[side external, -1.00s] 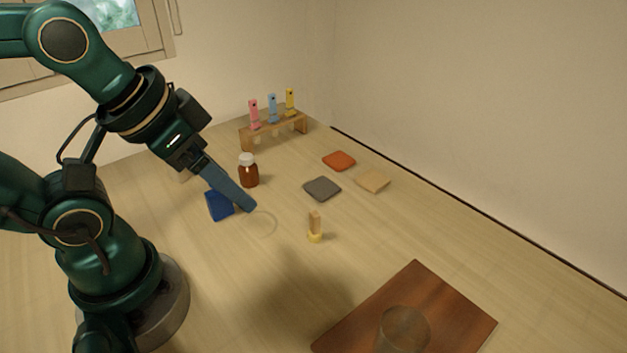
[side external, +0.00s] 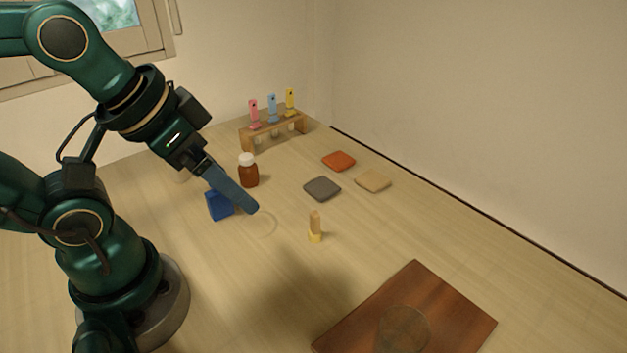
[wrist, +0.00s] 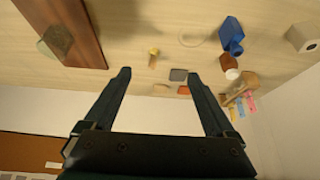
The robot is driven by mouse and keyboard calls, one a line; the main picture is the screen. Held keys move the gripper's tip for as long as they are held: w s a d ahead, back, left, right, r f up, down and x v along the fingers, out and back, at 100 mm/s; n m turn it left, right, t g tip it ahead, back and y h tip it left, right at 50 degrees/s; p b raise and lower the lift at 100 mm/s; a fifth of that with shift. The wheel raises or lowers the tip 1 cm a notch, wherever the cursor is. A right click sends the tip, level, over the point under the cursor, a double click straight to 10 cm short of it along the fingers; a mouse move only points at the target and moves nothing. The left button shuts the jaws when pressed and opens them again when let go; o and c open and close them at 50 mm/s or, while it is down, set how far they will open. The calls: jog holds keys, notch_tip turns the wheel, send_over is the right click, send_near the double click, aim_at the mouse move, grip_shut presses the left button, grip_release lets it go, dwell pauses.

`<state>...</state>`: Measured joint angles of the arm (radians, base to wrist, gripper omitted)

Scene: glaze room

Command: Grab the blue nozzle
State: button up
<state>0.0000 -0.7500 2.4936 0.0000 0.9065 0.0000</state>
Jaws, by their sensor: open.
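The blue nozzle (side external: 272,107) stands upright in the middle of a small wooden rack (side external: 276,131) at the back of the table. A pink nozzle (side external: 254,113) is to its left and a yellow nozzle (side external: 290,101) to its right. In the wrist view the rack and nozzles are small, at the right beyond the right finger. My gripper (wrist: 160,72) is open, with nothing between its fingers. In the side view its finger (side external: 248,206) is above the table, well in front of the rack and apart from it.
A brown jar with a white lid (side external: 248,171) and a blue object (side external: 219,205) are near my gripper. Grey (side external: 322,188), orange (side external: 338,161) and tan (side external: 373,180) squares lie right of the rack. A small yellow-based piece (side external: 315,228) stands mid-table. A clear glass (side external: 403,328) is on the brown board (side external: 447,300).

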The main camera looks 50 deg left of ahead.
notch_tip(320, 180, up, 5)
jog(key=m+g+y, duration=0.5)
jog(key=m+y, duration=0.9)
jog(key=m, duration=0.5)
send_over(219, 196)
jog(key=f, duration=1.7)
jog(key=shift+d+f, duration=0.15)
jog(key=shift+d, duration=0.2)
jog(key=shift+a+f, duration=0.25)
jog(key=shift+f, duration=0.1)
jog(key=shift+h, duration=0.3)
jog(key=shift+x, duration=2.25)
